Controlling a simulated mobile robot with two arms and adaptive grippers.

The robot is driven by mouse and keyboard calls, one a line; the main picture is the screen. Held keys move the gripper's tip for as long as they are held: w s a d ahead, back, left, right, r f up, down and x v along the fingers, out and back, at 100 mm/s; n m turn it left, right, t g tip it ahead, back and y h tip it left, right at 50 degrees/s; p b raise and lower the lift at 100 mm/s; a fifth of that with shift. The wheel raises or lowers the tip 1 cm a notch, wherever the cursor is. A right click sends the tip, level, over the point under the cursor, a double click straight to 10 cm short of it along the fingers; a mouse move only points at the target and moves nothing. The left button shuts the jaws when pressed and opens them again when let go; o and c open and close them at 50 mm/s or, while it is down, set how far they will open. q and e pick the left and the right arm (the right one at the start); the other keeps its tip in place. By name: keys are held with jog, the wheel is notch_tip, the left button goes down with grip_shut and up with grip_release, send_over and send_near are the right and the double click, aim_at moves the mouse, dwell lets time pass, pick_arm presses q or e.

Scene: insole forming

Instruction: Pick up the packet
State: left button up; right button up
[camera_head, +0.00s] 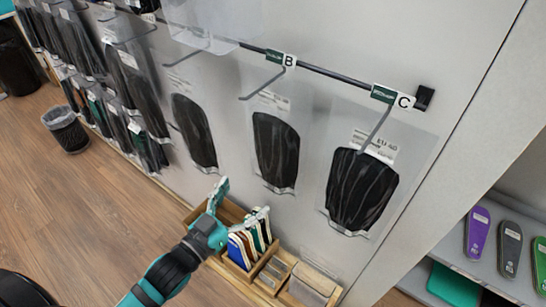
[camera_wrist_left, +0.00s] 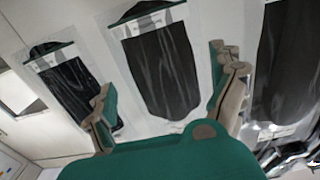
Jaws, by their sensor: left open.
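Clear packets with dark contents hang on wall hooks in the head view. One packet (camera_head: 276,150) hangs under label B, a larger-looking packet (camera_head: 360,190) under label C, and another packet (camera_head: 193,132) further left. My left gripper (camera_head: 242,203) is open and empty below and in front of the packets. In the left wrist view its two fingers (camera_wrist_left: 168,92) stand apart, with one dark packet (camera_wrist_left: 160,70) beyond the gap between them. Other packets show at the left (camera_wrist_left: 72,88) and right (camera_wrist_left: 288,65). My right gripper is not in view.
A wooden tray (camera_head: 232,271) with colourful upright pieces sits low against the wall under the gripper. A rail (camera_head: 330,73) carries the hooks. A mesh bin (camera_head: 67,130) stands on the floor at left. Shelves with insoles (camera_head: 478,232) are at right.

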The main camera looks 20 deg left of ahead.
aim_at(270, 173)
pick_arm(q)
jog(key=x, duration=0.4)
jog(key=shift+b, duration=0.35)
jog(key=b+x, duration=0.1)
jog(key=x, duration=0.3)
jog(key=shift+d+b, duration=0.35)
jog(key=shift+w+d, duration=0.1)
jog(key=shift+w, duration=0.25)
jog(key=c, duration=1.3)
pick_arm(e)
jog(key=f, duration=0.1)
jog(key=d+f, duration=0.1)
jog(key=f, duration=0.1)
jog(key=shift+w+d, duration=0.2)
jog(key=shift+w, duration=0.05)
